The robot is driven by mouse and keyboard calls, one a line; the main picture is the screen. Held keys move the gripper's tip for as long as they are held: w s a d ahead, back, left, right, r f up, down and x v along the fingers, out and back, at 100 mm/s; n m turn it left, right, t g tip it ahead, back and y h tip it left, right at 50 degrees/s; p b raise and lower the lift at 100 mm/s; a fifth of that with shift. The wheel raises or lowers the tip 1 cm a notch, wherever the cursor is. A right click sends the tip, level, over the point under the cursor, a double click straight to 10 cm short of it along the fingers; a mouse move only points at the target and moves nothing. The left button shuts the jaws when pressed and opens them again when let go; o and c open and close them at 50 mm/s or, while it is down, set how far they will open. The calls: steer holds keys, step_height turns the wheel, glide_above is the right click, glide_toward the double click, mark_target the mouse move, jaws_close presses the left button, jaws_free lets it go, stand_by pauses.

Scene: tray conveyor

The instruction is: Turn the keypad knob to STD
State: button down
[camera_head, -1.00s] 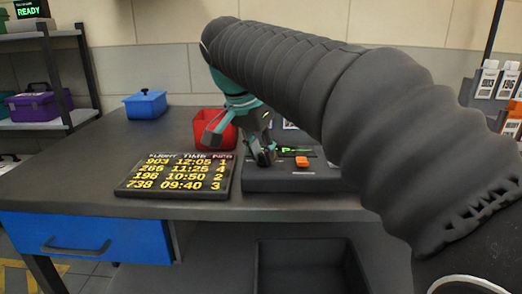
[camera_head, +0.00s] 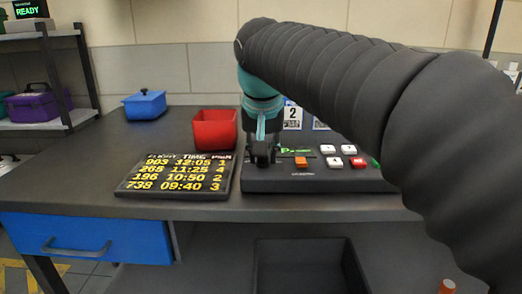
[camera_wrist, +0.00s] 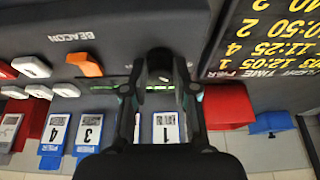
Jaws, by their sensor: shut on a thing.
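My gripper (camera_head: 262,160) points down at the console's left end. In the wrist view, the dark round knob (camera_wrist: 160,64) sits between the fingertips of my gripper (camera_wrist: 160,80), which is shut on it. The knob is hidden by the fingers in the head view. I cannot read any STD mark or the knob's pointer. The orange switch also shows in the wrist view (camera_wrist: 85,64), near the word BEACON.
A flight board (camera_head: 178,174) lies just left of the keypad. A red bin (camera_head: 213,129) and a blue box (camera_head: 145,105) stand behind. Numbered cards (camera_wrist: 90,132) stand behind the keypad. A dark open bin (camera_head: 305,268) is below the table's front edge.

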steer(key=shift+f, duration=0.1)
stand_by(0.3)
steer(key=c, duration=0.9)
jaws_free()
steer(key=v, duration=1.2)
